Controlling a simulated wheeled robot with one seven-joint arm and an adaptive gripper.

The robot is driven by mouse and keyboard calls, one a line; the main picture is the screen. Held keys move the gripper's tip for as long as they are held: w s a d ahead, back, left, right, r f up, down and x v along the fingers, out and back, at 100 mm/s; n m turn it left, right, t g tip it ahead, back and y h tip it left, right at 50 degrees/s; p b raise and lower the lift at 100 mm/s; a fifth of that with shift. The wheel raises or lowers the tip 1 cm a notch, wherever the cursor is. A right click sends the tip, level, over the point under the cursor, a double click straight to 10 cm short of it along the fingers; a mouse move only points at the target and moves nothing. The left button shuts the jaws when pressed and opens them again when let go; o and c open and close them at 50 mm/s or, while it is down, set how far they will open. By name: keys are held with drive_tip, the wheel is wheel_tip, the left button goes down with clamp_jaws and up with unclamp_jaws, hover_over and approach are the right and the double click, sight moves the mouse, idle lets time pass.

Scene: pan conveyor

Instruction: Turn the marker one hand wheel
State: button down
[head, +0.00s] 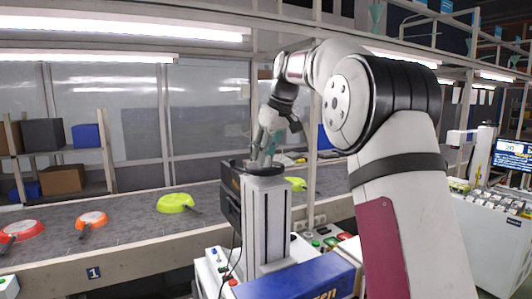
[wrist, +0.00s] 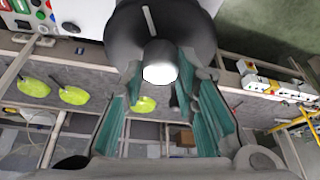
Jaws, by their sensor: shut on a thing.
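The hand wheel (head: 264,170) is a dark disc lying flat on top of a grey upright post. In the wrist view it is a dark round disc (wrist: 187,27) with a white line on its face and a pale-ended round knob (wrist: 160,70) standing out from it. My gripper (head: 263,158) is at the wheel from above. In the wrist view, the teal fingers of my gripper (wrist: 163,84) stand on both sides of the knob and are shut on it. The exact contact is partly hidden.
A conveyor (head: 140,212) runs behind the post, carrying red, orange and green pans, such as a green pan (head: 174,202). A blue box (head: 290,283) and a button panel (head: 325,240) crowd the post's foot.

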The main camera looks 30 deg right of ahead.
drive_tip(key=n+y, duration=0.1)
drive_tip(key=n, duration=0.1)
drive_tip(key=n+g+b, duration=0.1)
drive_tip(key=n, duration=0.2)
drive_tip(key=shift+w+d+y, duration=0.1)
drive_tip(key=shift+w+y, duration=0.05)
drive_tip(key=shift+y, duration=0.25)
drive_tip(key=shift+n+g+y+b, duration=0.4)
drive_tip(key=shift+n+b, duration=0.55)
drive_tip(key=shift+n, duration=0.75)
drive_tip(key=c, duration=1.3)
unclamp_jaws()
drive_tip(key=shift+r, duration=0.15)
drive_tip(key=shift+d+r, duration=0.2)
drive_tip(key=shift+r, duration=0.25)
drive_tip(key=s+d, duration=0.2)
drive_tip(key=d, duration=0.1)
drive_tip(key=s+d, duration=0.2)
drive_tip(key=d, duration=0.1)
drive_tip(key=s+d, duration=0.2)
drive_tip(key=d, duration=0.2)
drive_tip(key=shift+s+d, duration=0.1)
drive_tip(key=shift+s, duration=0.2)
